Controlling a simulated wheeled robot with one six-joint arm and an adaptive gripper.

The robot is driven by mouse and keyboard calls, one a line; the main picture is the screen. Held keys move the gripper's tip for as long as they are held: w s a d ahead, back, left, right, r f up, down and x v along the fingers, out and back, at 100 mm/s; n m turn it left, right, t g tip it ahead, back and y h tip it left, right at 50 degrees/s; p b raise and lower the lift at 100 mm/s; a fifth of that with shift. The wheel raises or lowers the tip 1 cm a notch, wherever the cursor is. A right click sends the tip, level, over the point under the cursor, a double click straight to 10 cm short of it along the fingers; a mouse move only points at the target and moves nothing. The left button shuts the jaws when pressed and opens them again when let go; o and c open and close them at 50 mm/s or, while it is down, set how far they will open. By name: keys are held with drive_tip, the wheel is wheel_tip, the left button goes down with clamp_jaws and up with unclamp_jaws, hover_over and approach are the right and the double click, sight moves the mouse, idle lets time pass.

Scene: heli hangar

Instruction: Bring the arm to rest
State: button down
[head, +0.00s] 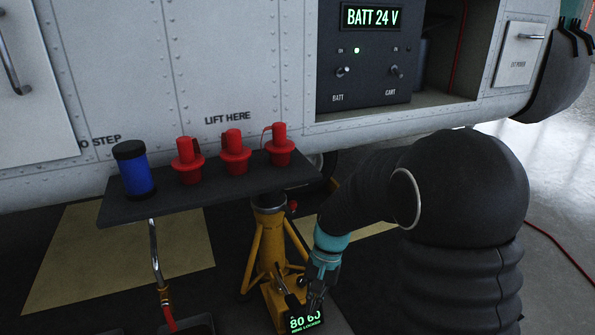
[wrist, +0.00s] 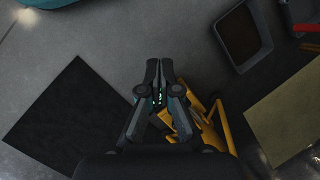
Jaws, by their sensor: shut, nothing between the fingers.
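My arm (head: 445,185) is bent, coming in from the right of the head view and reaching down to the left. My gripper (head: 318,297) hangs low, fingers pointing down, in front of the yellow jack (head: 270,240) and its small green-lit display (head: 305,321). In the wrist view my gripper (wrist: 160,66) has its fingers together and nothing between them. The yellow jack (wrist: 213,123) shows beneath and to the right of the fingers there. Whether the gripper touches the jack or its display cannot be told.
A dark shelf (head: 215,200) holds a blue can (head: 134,172) and several red plugs (head: 235,155). The helicopter's side (head: 200,70) has a battery panel (head: 365,60) reading "BATT 24 V". In the wrist view a dark tray (wrist: 240,38) lies on grey floor.

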drive_tip(key=s+d+r+n+t+h+p, duration=0.1)
drive_tip(key=s+d+r+t, duration=0.3)
drive_tip(key=r, duration=0.7)
drive_tip(key=s+d+r+n+t+h+p, duration=0.1)
drive_tip(key=s+d+r+t, duration=0.3)
drive_tip(key=s+d+r, duration=0.4)
drive_tip(key=s+r+p, duration=0.1)
drive_tip(key=s+r, duration=0.2)
drive_tip(key=s, duration=0.1)
drive_tip(key=shift+r+n+t+p, duration=0.15)
drive_tip(key=shift+n+t+p, duration=0.15)
drive_tip(key=shift+t+p, duration=0.1)
